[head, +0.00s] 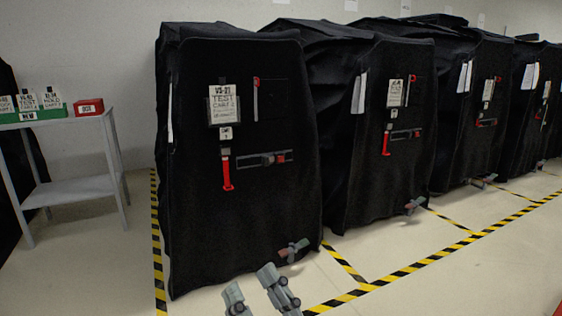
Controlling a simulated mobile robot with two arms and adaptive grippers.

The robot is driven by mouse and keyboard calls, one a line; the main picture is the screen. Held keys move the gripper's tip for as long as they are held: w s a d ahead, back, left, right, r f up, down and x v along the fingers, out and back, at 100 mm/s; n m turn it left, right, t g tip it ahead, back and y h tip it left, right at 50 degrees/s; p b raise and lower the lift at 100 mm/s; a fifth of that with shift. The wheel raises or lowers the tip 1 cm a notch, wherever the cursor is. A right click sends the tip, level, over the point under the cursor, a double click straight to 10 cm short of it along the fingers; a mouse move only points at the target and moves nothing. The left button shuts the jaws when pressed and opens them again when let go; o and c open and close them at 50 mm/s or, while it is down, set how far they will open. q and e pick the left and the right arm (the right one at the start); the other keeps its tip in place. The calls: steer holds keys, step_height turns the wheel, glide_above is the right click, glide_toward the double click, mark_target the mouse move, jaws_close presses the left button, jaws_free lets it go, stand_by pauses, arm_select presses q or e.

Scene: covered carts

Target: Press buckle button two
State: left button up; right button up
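The nearest covered cart (245,225) wears a black cover with a white "TEST CART" sheet (224,104). A horizontal strap with a dark buckle and a small red button (281,159) crosses its front at mid-height. A red vertical strap (227,171) hangs left of it. The second cart (385,180) has a similar buckle with a red part (417,133). No number two shows on any button, so I cannot tell which is button two. My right gripper (258,287) is low in front of the nearest cart, its grey fingers apart and empty, well below the buckle. My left gripper is out of view.
More covered carts (470,110) stand in a row to the right. A grey table (75,188) with a red box (89,107) and a green tray (35,114) stands at the left. Yellow-black floor tape (345,263) marks the bays. Casters (293,249) stick out at the cart feet.

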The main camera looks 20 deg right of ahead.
jaws_close()
stand_by(0.8)
stand_by(0.5)
